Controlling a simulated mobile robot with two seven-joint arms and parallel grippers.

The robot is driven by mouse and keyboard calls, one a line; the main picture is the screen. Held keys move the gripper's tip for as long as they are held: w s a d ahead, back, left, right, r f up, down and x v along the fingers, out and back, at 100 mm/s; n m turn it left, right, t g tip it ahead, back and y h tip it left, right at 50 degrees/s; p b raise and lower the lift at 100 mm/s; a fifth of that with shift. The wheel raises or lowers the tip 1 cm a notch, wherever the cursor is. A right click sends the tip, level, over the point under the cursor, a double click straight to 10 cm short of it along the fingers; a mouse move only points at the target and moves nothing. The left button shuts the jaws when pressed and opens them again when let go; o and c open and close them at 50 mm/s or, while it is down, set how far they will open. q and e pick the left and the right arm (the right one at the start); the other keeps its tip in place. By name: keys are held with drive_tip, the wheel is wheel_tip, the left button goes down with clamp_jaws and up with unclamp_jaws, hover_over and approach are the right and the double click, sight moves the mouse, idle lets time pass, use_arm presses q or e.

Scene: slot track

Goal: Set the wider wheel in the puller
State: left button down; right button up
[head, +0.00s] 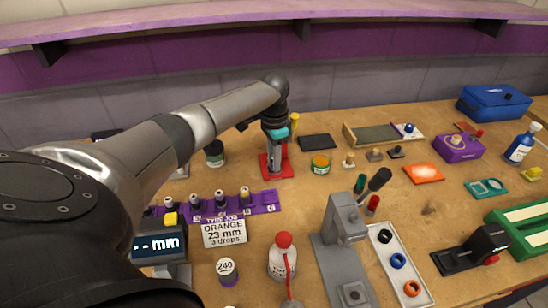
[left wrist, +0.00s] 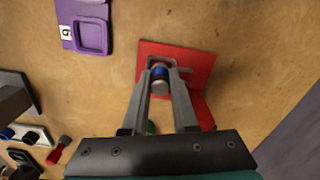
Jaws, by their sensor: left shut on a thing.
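My left gripper (left wrist: 160,72) is shut on a small blue-and-grey cylindrical piece (left wrist: 160,74), possibly a wheel. In the left wrist view the piece sits between the fingertips over a red base plate (left wrist: 203,62). I cannot tell whether it touches the plate. In the head view my left gripper (head: 277,146) is at the red stand (head: 271,171), which may be the puller; a yellow-topped post rises beside it. The gripper and arm hide much of the stand, and the held piece is not clear there. My right gripper is not in view.
A purple rack (head: 263,208) with several small pieces stands in front of the stand. A sign (head: 224,232) reads orange, 23 mm, 3 drops. A grey press (head: 328,262) and a white tray (head: 420,278) of black, blue and orange rings stand nearer.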

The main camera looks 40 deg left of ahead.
use_arm(q)
drive_tip(key=shift+f, duration=0.15)
drive_tip(key=c, duration=0.6)
unclamp_jaws()
wheel_tip(320, 180, up, 15)
drive_tip(key=p, duration=0.3)
